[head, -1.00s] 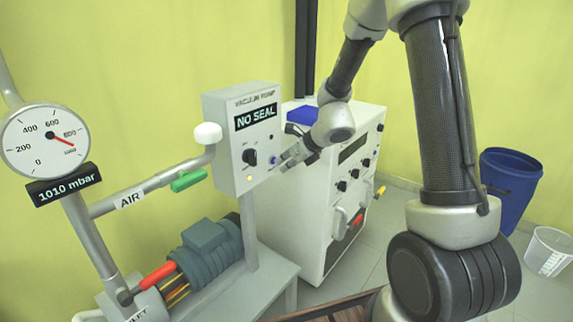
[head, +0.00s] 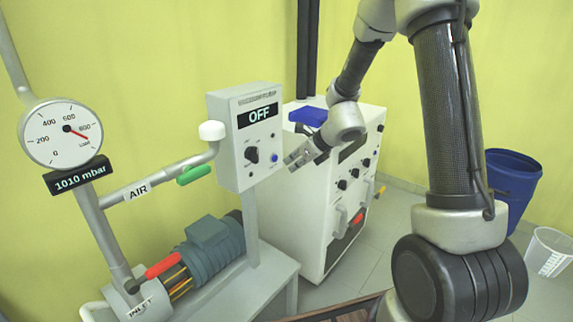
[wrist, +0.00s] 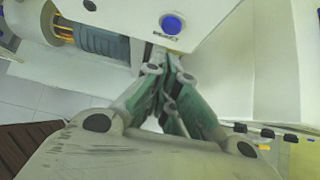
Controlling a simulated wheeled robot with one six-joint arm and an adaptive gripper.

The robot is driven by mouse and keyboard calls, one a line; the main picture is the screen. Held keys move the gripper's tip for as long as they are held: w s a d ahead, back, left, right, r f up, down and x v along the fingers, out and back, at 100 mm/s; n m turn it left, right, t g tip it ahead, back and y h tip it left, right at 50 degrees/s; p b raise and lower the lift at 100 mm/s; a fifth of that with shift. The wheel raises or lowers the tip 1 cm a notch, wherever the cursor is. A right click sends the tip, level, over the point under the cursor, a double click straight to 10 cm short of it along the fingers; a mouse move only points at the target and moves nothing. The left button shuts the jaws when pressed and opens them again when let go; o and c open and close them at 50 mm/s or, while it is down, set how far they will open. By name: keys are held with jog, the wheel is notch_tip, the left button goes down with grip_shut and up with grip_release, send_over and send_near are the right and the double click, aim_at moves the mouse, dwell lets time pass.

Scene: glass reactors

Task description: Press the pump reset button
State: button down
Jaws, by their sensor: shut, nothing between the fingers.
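The vacuum pump control box (head: 250,135) is a light grey box on a post, and its display (head: 257,115) reads OFF. The blue reset button (head: 274,158) is at the lower right of its front face, with a black knob (head: 251,155) to its left. In the wrist view the blue button (wrist: 172,24) sits above the fingertips, with a label under it that seems to read RESET. My gripper (head: 292,161) is shut and empty, just right of the button and apart from it. In the wrist view the closed fingers (wrist: 167,75) point toward the space below the button.
A white cabinet (head: 325,215) with knobs stands behind my gripper. A dial gauge (head: 62,133) with a 1010 mbar readout, a pipe with a green handle (head: 193,175), and a pump motor (head: 212,248) are at left. A blue bin (head: 512,178) stands at right.

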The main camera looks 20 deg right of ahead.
jog(key=v, duration=0.9)
dwell(0.5)
